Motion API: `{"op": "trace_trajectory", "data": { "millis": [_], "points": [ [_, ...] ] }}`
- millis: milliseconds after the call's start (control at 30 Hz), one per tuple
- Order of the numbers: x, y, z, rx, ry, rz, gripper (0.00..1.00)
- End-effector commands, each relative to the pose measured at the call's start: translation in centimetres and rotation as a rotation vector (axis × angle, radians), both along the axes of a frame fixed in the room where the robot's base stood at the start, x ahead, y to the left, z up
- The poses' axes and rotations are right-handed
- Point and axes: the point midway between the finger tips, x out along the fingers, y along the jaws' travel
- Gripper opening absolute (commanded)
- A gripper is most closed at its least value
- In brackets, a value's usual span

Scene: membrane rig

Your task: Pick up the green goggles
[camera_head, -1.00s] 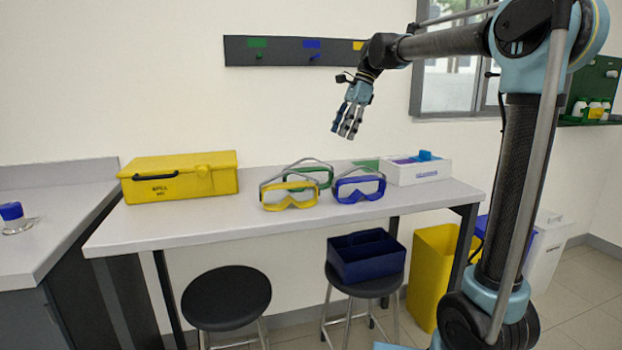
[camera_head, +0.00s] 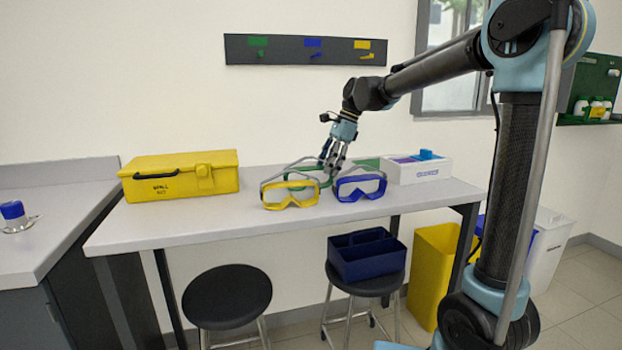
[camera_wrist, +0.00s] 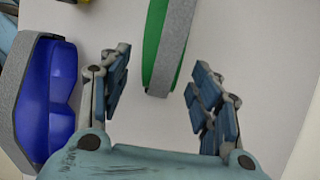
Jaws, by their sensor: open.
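The green goggles (camera_head: 319,174) lie on the table behind the yellow and blue pairs, partly hidden in the head view by my gripper. In the wrist view, the green frame and grey strap (camera_wrist: 167,45) show ahead of and between my open fingers. My gripper (camera_head: 332,172) is low over the table at the goggles, open and with nothing held between its fingers. The blue goggles (camera_head: 360,188) sit in front and to the right; in the wrist view they are at the left (camera_wrist: 45,100). The yellow goggles (camera_head: 290,195) sit in front and to the left.
The table (camera_head: 150,228) also holds a yellow spill kit box (camera_head: 180,178) at the left and a white box (camera_head: 420,172) at the right. A dark rack (camera_head: 300,50) with coloured pegs is on the wall above. The table's front left is clear.

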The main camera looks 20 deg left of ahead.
Motion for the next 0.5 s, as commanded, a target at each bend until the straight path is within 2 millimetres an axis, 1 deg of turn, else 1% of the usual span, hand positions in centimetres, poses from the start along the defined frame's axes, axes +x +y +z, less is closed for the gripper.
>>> {"op": "trace_trajectory", "data": {
  "millis": [100, 233, 367, 500],
  "points": [
    [-0.5, 0.6, -1.5, 0.0, 0.0, 0.002, 0.57],
    [-0.8, 1.2, -3.0, 0.0, 0.001, 0.0, 0.57],
    [-1.0, 1.4, -3.8, 0.0, 0.0, 0.0, 0.57],
    [-1.0, 1.5, -4.0, 0.0, 0.0, 0.0, 0.57]
  ]
}}
